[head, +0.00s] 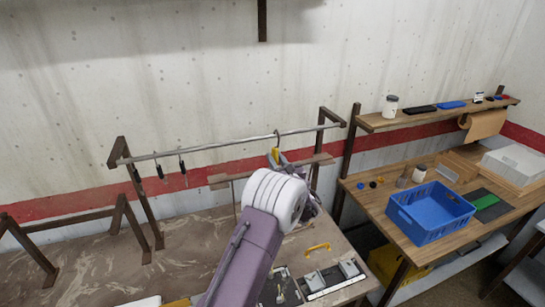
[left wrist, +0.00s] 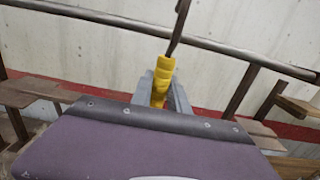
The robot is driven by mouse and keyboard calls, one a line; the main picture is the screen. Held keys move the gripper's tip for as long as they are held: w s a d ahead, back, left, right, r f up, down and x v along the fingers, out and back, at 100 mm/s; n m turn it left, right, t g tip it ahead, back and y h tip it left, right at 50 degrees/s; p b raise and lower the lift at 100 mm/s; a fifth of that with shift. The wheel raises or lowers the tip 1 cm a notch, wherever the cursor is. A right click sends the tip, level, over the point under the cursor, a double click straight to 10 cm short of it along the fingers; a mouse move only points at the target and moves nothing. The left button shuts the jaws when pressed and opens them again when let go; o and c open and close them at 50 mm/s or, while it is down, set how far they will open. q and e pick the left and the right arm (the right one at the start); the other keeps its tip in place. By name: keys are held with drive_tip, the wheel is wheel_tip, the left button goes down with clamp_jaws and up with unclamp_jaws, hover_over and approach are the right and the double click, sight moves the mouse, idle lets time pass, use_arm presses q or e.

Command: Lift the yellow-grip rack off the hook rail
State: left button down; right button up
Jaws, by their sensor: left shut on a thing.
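The rack's yellow grip (left wrist: 160,75) sits between the grey fingers of my left gripper (left wrist: 163,92), which is shut on it. In the head view the yellow grip (head: 275,154) shows just above my left gripper (head: 279,159), below the hook rail (head: 220,145). A dark hook stem (left wrist: 179,28) rises from the grip and crosses in front of the rail; its top is cut off in the wrist view. In the head view the hook's top is at the rail; whether it touches is too small to tell. A brown bar (head: 222,181) extends both sides behind my wrist. My right gripper is out of view.
Two dark hanging tools (head: 160,168) are on the rail to the left. The table (head: 190,235) below holds a yellow handle (head: 317,247) and grey parts. A blue crate (head: 432,212) stands on the right bench. A shelf (head: 440,113) is above it.

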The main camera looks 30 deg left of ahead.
use_arm(q)
drive_tip(key=shift+b+v, duration=0.35)
drive_tip(key=shift+v, duration=1.5)
drive_tip(key=shift+r, duration=0.25)
